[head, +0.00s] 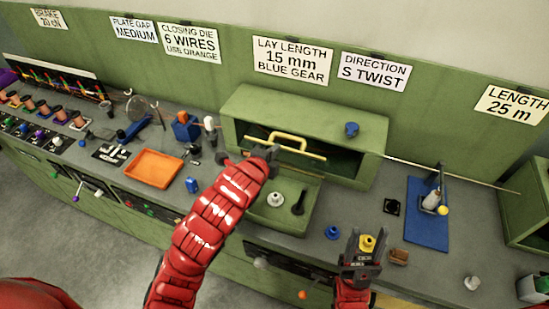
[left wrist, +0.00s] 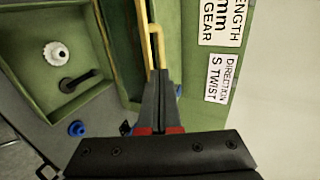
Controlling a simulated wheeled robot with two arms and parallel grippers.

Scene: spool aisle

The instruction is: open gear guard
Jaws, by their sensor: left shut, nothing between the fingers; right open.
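The gear guard is a green box (head: 300,110) with a yellow handle (head: 290,139) at its front opening. The opening looks partly uncovered, with a dark inside; how far the panel is open I cannot tell. My left gripper (head: 274,153) is shut and empty beside the handle. In the left wrist view its fingertips (left wrist: 157,74) are at the lower end of the yellow handle (left wrist: 155,42); contact is unclear. My right gripper (head: 364,246) is open over the bench, with a yellow gear (head: 367,242) showing between its fingers.
An orange tray (head: 153,169) stands left, a blue stand (head: 427,215) right.

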